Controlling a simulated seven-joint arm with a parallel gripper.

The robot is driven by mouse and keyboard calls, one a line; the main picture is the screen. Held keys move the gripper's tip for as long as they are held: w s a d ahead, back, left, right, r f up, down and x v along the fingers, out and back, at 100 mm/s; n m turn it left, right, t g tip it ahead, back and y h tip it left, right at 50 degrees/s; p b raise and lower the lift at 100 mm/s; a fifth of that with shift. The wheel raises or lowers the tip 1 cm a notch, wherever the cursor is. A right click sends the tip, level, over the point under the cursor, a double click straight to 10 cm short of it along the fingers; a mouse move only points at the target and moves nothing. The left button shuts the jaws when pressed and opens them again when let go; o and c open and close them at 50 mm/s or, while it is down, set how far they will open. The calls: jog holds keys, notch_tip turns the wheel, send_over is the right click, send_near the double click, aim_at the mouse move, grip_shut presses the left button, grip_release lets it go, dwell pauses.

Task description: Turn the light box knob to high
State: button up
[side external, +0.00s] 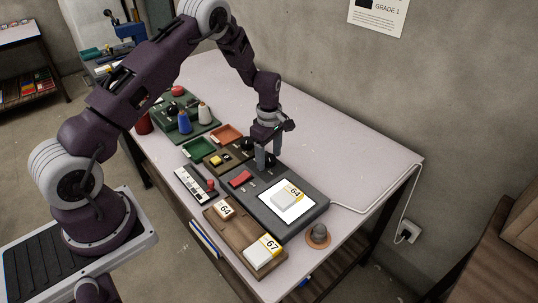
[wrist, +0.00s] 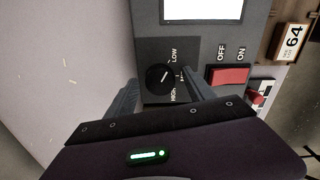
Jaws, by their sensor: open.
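The light box (side external: 318,208) is a dark grey box with a lit white panel (side external: 272,209). In the wrist view its round black knob (wrist: 160,77) sits on a black plate between the labels LOW and HIGH. The knob's short white line points right and slightly up, a little towards LOW. My gripper (wrist: 160,84) is open, with one finger on each side of the knob. I cannot tell whether the fingers touch it. In the side view my gripper (side external: 267,166) points down at the box's far end, and its fingers partly hide the knob.
A red OFF/ON switch (wrist: 230,76) is beside the knob plate. A wooden tray (side external: 225,238) with marked blocks, a white power strip (side external: 190,184) and small trays (side external: 226,134) are close by. The table's right side is clear.

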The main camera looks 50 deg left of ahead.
grip_shut()
jog(key=shift+m, duration=0.3)
jog(key=m, duration=1.7)
jog(key=shift+m, duration=0.3)
jog(key=m, duration=0.5)
jog(key=shift+m, duration=0.3)
dwell(0.3)
